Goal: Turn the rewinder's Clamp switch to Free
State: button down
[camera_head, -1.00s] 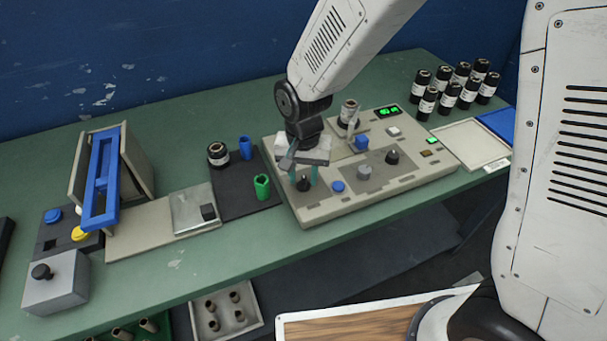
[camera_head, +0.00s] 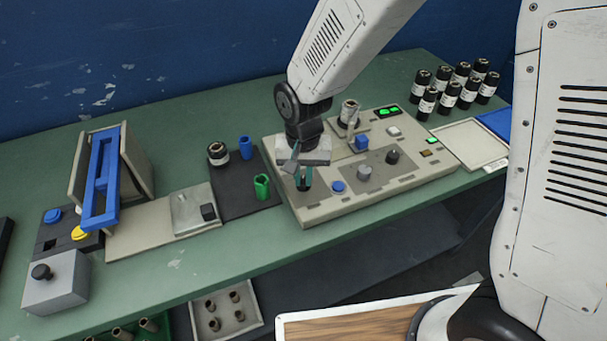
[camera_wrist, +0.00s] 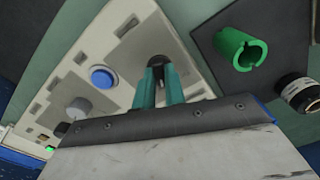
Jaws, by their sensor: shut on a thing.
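The rewinder (camera_head: 345,205) is a beige panel box on the green table, with black knobs, buttons and green displays. My gripper (camera_head: 304,180) is over its left front part, pointing down. Its teal fingers are shut on a black switch knob (camera_wrist: 156,62), which stands on a grey plate (camera_wrist: 140,50) in the wrist view. The fingers hide much of the knob, and its pointer direction cannot be read. I cannot read any labels. A blue button (camera_head: 338,187) is just right of the gripper; it also shows in the wrist view (camera_wrist: 103,78).
Another black knob (camera_head: 392,157) and a grey knob (camera_head: 365,172) stand farther right. A green cup (camera_head: 262,187) and a blue cup (camera_head: 246,147) stand left of the rewinder on a dark mat (camera_head: 230,207). Several black rolls (camera_head: 448,98) stand at the back right.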

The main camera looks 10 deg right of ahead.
aim_at(303, 180)
jog(key=n, duration=1)
jog(key=shift+n, duration=0.3)
dwell(0.4)
jog(key=c, duration=1.5)
grip_release()
jog(key=shift+o, duration=0.2)
notch_tip(303, 180, up, 8)
jog(key=shift+f, duration=0.1)
